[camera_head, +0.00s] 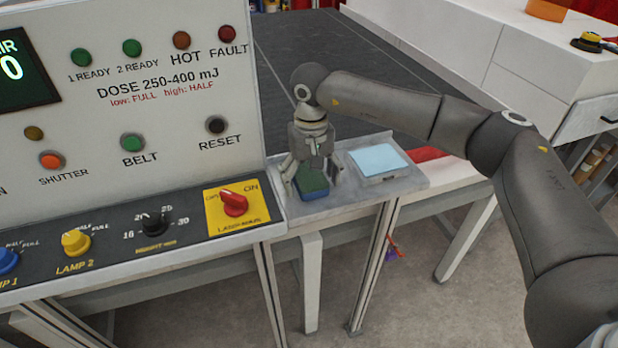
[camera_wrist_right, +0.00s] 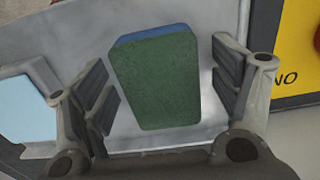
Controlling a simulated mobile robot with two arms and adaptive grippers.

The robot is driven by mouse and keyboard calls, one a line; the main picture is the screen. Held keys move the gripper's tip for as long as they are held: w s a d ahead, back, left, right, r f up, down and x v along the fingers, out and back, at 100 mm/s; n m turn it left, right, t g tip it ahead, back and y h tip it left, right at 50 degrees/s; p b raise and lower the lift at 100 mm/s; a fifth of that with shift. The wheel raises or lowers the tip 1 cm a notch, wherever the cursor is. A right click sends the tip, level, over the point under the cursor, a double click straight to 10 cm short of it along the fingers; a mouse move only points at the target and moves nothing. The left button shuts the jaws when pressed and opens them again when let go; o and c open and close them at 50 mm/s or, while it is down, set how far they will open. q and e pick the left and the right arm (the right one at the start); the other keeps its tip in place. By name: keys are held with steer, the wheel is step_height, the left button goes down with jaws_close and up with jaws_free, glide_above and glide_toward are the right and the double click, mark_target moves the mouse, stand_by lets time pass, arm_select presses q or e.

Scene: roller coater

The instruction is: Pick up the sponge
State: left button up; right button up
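The sponge (camera_head: 312,184) has a green top and a blue lower layer. It lies on the small grey shelf beside the control panel. In the right wrist view the sponge (camera_wrist_right: 158,82) sits between the fingers, with a gap on each side. My right gripper (camera_head: 312,172) points down over the sponge and is open, with a finger on either side of it. It also shows in the right wrist view (camera_wrist_right: 168,95). My left gripper is not in view.
A light blue pad on a small block (camera_head: 378,160) lies on the shelf right of the sponge. The control panel (camera_head: 150,110) with a red knob (camera_head: 233,203) stands close on the left. A dark conveyor belt (camera_head: 325,65) runs behind.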

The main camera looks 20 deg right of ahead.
steer(key=c, duration=0.6)
steer(key=shift+c, duration=0.2)
steer(key=shift+r, duration=0.1)
steer(key=shift+r+b, duration=0.55)
steer(key=shift+b, duration=0.1)
steer(key=s+a+r+b, duration=0.5)
steer(key=s+a+r, duration=0.3)
steer(key=s+r, duration=0.3)
steer(key=shift+s+r+b, duration=0.3)
steer(key=shift+r+b, duration=0.1)
